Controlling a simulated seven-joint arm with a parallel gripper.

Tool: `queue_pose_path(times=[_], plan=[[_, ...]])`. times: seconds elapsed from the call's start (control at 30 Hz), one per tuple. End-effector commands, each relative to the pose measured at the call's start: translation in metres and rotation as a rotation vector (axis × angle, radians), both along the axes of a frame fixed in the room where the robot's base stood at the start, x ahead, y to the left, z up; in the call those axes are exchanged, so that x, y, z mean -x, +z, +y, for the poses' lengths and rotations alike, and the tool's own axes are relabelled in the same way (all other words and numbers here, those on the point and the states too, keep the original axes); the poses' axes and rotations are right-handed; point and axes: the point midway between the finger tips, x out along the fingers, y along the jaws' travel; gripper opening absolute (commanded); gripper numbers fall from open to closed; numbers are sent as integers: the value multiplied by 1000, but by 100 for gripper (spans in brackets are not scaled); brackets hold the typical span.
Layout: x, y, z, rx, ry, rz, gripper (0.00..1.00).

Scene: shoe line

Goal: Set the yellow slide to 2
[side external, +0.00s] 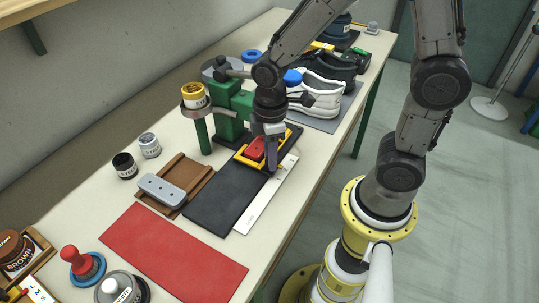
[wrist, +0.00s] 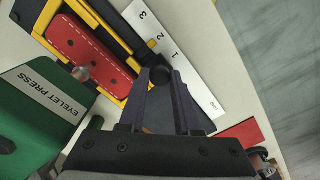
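The yellow slide (wrist: 120,82) is a yellow frame around a red, white-stitched piece (wrist: 85,50), on a black board. A black knob (wrist: 160,68) sits at its scale side. My gripper (wrist: 160,76) has its fingertips on either side of this knob, and the knob fills the gap between them. The white scale strip (wrist: 192,72) carries 1, 2 and 3, and the knob lies beside the 1. In the side view the slide (side external: 246,162) shows at the far end of the black board, with my gripper (side external: 271,160) over its right edge.
A green eyelet press (wrist: 35,120) stands close beside the slide. A red mat (side external: 170,250), a brown tray with a grey block (side external: 162,190) and small jars (side external: 150,145) lie nearer the camera. White shoes (side external: 312,95) stand behind my gripper.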

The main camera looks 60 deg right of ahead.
Motion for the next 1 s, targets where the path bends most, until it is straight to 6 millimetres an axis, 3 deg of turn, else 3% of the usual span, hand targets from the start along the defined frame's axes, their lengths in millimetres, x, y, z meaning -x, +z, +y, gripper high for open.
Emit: queue_pose_path(times=[0.03,0.17,0.57,0.77,1.0], plan=[[-1,1,0,0,1,-1,39],[0,1,0,0,1,-1,61],[-1,7,0,-1,0,-5,61],[-2,40,0,-1,0,-10,61],[-2,93,0,-1,0,-9,61]])
